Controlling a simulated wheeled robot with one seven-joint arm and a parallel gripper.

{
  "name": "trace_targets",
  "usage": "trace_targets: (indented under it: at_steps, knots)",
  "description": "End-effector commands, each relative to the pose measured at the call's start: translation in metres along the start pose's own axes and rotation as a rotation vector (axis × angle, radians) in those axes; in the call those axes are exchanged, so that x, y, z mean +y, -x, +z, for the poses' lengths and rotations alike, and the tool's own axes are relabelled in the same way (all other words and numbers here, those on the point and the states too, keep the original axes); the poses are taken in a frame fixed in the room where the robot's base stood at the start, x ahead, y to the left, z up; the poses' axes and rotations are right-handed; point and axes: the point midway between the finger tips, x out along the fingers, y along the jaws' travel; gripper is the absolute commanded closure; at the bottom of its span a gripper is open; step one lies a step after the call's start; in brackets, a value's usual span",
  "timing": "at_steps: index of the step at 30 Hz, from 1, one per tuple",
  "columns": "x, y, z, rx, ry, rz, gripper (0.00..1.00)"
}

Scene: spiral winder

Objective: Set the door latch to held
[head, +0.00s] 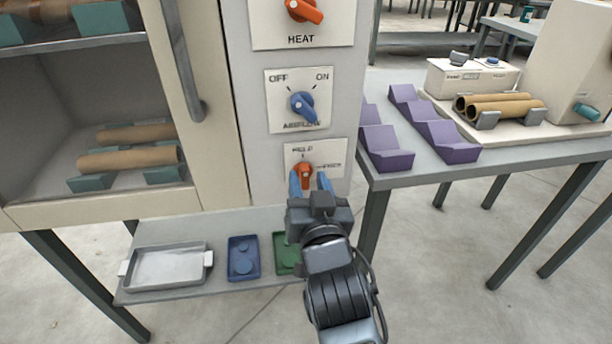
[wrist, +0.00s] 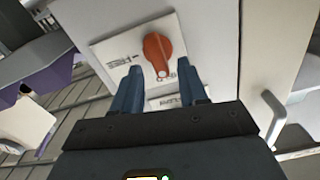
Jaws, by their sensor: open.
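The door latch knob (head: 304,173) is orange-red and sits on a white plate low on the cabinet's panel. The plate has HELD printed at the top and FREE at the right. The knob's narrow end appears to point up toward HELD; in the wrist view, which shows the panel upside down, the knob (wrist: 159,52) has its narrow end with a white dot facing the bottom of the picture. My gripper (head: 309,180) is open in front of the plate, its blue fingers on either side of the knob. Gaps show between fingers and knob. My gripper hides the plate's lower part.
Above are a blue airflow knob (head: 303,107) and an orange heat knob (head: 304,10). The cabinet door's handle (head: 186,70) is to the left. A table (head: 420,170) with purple blocks stands close on the right. A low shelf (head: 215,286) with trays is below.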

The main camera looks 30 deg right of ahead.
Motion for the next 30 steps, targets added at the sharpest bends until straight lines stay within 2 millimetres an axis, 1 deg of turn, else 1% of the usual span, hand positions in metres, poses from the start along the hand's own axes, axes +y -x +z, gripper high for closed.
trace_targets:
  at_steps: [1,6,17,20,30]
  knots:
    - [0.001,-0.005,0.0,0.0,0.001,0.001,0.57]
    - [0.0,-0.015,0.0,-0.001,0.001,0.001,0.57]
    - [0.0,-0.018,0.001,-0.002,0.0,0.0,0.57]
    - [0.0,-0.018,0.001,-0.002,0.0,0.0,0.65]
    - [0.0,-0.018,0.001,-0.002,-0.001,0.0,0.98]
